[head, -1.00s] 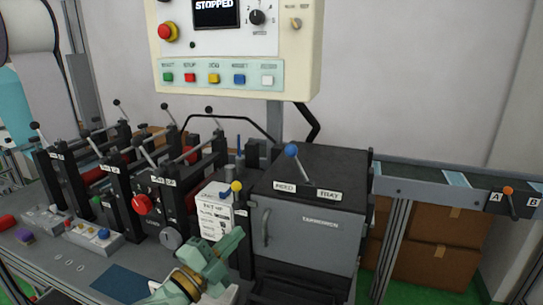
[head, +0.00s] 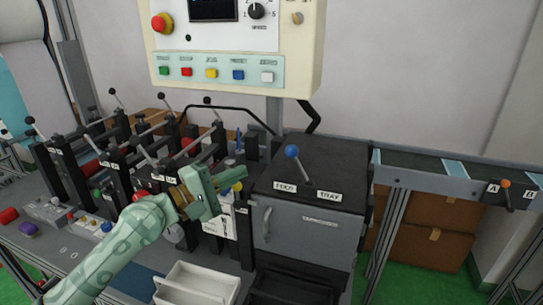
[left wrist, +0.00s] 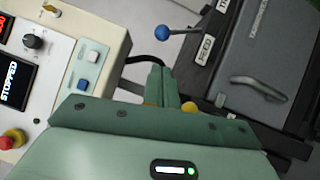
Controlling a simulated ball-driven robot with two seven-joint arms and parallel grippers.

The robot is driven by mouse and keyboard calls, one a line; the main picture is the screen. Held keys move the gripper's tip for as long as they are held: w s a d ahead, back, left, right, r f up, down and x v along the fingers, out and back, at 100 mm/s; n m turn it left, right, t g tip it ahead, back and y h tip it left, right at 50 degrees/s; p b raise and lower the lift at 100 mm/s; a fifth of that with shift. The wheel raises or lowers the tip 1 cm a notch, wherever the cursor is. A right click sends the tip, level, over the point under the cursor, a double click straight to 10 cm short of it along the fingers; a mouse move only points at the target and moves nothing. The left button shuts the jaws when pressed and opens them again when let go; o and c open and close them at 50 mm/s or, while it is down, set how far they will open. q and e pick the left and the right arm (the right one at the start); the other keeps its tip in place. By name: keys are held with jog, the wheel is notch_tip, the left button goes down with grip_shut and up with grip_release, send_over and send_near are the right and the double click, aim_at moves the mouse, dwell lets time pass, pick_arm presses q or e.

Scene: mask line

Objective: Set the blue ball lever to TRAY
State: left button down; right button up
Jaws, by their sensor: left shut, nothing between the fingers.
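The blue ball lever (head: 292,151) stands on the dark top of the grey machine box and leans left, toward the left label (head: 285,187); it also shows in the left wrist view (left wrist: 164,32). The TRAY label (head: 329,196) is to the right of the lever's foot. The left label seems to read FEED in the wrist view, but is small. My left gripper (head: 240,178) is shut and empty, left of the lever and apart from it, pointing right toward the box. Its shut fingers also show in the wrist view (left wrist: 158,84). My right gripper is not in view.
A control panel (head: 215,72) hangs above; its screen reads STOPPED in the wrist view. A rack of black posts and levers (head: 110,150) stands left of my gripper. A white bin (head: 195,285) is in front. A conveyor (head: 420,174) runs right, with an orange A/B lever (head: 505,184).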

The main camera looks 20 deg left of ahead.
aim_at(299, 166)
pick_arm(q)
jog(key=shift+w, duration=0.15)
jog(key=x, duration=1)
jog(key=shift+p, duration=0.4)
